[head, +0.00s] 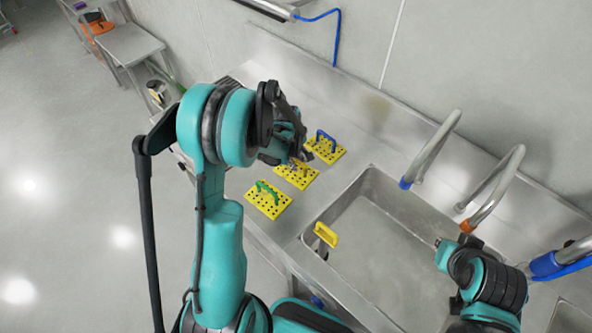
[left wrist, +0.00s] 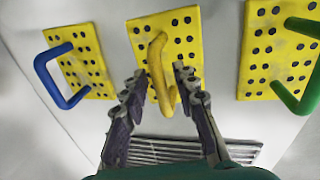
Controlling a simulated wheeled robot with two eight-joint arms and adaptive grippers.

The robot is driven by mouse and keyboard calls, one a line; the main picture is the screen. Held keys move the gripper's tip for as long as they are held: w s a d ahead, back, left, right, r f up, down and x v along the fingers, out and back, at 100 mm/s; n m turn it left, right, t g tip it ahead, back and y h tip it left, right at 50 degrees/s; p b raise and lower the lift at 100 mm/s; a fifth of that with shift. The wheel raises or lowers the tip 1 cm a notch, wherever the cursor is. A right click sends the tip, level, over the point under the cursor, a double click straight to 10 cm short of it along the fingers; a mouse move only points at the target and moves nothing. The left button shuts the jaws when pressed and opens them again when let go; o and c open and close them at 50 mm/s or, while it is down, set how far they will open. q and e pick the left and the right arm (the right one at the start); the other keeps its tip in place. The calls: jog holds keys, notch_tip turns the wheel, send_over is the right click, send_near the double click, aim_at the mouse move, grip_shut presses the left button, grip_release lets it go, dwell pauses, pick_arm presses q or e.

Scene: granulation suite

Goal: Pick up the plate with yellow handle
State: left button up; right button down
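The plate with the yellow handle (head: 303,182) is the middle one of three yellow perforated plates on the steel counter. In the left wrist view the same plate (left wrist: 205,22) is in the centre, with its yellow handle (left wrist: 157,62) standing up toward the camera. My left gripper (left wrist: 160,78) is open, with one finger on each side of the handle and gaps showing. In the head view my left gripper (head: 298,160) is over this plate and partly hides it. My right arm's end (head: 445,248) is over the sink; its fingers are not clear.
A plate with a blue handle (head: 333,155) and one with a green handle (head: 277,210) lie on either side. A sink basin (head: 375,245) with curved taps (head: 437,148) is at the right. A yellow-handled item (head: 325,234) is at the sink's edge.

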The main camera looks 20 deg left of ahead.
pick_arm(q)
grip_shut()
jog(key=shift+r, duration=0.1)
